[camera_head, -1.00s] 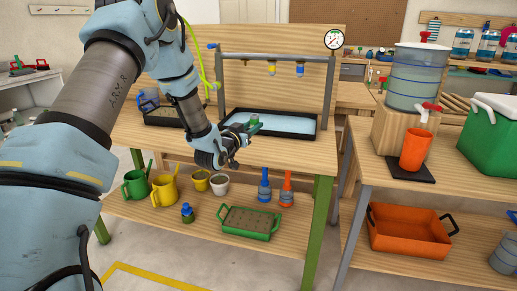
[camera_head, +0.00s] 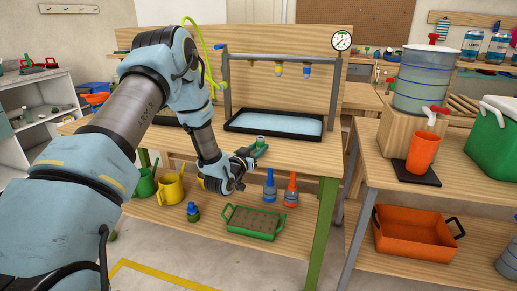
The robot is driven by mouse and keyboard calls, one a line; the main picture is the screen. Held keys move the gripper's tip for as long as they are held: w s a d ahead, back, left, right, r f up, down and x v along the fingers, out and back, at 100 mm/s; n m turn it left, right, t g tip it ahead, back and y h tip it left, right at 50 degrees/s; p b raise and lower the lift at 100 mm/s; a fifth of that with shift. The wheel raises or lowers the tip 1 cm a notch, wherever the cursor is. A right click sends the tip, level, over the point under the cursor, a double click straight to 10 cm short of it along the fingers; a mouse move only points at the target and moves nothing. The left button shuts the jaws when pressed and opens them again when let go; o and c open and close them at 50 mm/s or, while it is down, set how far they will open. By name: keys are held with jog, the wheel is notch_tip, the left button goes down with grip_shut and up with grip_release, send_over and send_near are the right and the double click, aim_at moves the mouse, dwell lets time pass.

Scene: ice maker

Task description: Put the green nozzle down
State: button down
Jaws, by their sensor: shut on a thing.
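The green nozzle (camera_head: 260,141) is held in my gripper (camera_head: 253,151), which is shut on it. The nozzle is at the front of the wooden workbench (camera_head: 290,156), in front of the black-rimmed tray (camera_head: 229,127) with its pale blue surface. I cannot tell whether the nozzle touches the bench top. My arm comes in from the left and covers part of the bench's left side. The gripper's fingers are small and partly merge with the nozzle in this view.
A grey frame (camera_head: 284,58) with hanging nozzles stands over the tray. Bare bench top lies right of my gripper.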

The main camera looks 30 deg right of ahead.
jog(key=c, duration=0.6)
grip_release()
jog(key=shift+o, duration=0.2)
jog(key=b+v, duration=0.2)
jog(key=v, duration=1)
jog(key=w+a+r+n+g+y, duration=0.1)
jog(key=w+a+n+y, duration=0.15)
jog(key=a+y, duration=0.6)
jog(key=w+a+r+n+g+y, duration=0.1)
jog(key=a+n+y, duration=0.2)
jog(key=a, duration=1)
jog(key=s+a+r+n+g+y, duration=0.3)
jog(key=s+a+g, duration=0.3)
jog(key=s+a, duration=0.7)
jog(key=s+r+n, duration=0.1)
jog(key=s, duration=0.2)
jog(key=shift+s, duration=0.4)
